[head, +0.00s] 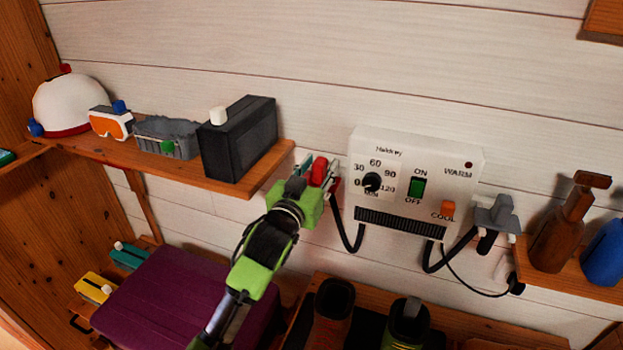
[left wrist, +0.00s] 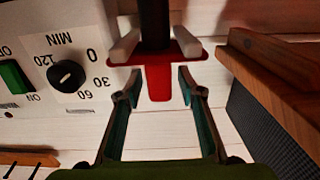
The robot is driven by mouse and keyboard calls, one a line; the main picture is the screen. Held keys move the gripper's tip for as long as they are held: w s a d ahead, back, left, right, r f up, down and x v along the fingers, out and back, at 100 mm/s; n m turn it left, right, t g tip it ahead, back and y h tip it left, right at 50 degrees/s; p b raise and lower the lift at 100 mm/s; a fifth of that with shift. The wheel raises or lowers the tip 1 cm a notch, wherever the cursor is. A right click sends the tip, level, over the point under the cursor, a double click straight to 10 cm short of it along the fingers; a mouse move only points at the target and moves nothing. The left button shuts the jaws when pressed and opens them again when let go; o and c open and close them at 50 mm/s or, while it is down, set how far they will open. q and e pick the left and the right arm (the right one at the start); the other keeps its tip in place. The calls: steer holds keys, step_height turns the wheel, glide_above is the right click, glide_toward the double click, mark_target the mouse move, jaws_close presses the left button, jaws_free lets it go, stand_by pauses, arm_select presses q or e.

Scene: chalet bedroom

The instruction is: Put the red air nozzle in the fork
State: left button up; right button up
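The red air nozzle (head: 319,171) is by the wall, left of the white dryer box. In the left wrist view the red nozzle (left wrist: 160,83) has a flat red flange and a tongue pointing toward me, with a black part behind it. Two pale fork prongs (left wrist: 188,43) flank the black part, and the flange lies at their tips. Whether it is fully seated I cannot tell. My left gripper (head: 317,183) is at the nozzle. Its fingers (left wrist: 158,88) are open, one on each side of the red tongue, with gaps visible. My right gripper is not in view.
The dryer box (head: 462,175) has a dial and green switch, close beside my left gripper. A wooden shelf (head: 190,176) with a black box (head: 237,138) is close on the other side. A grey nozzle (head: 497,213) hangs right. Boots (head: 331,318) and a purple case (head: 185,300) are below.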

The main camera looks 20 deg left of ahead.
arm_select(q)
steer(key=s+b, duration=0.2)
steer(key=s, duration=0.9)
steer(key=shift+s+a, duration=0.2)
steer(key=shift+s, duration=0.15)
steer(key=shift+f, duration=0.15)
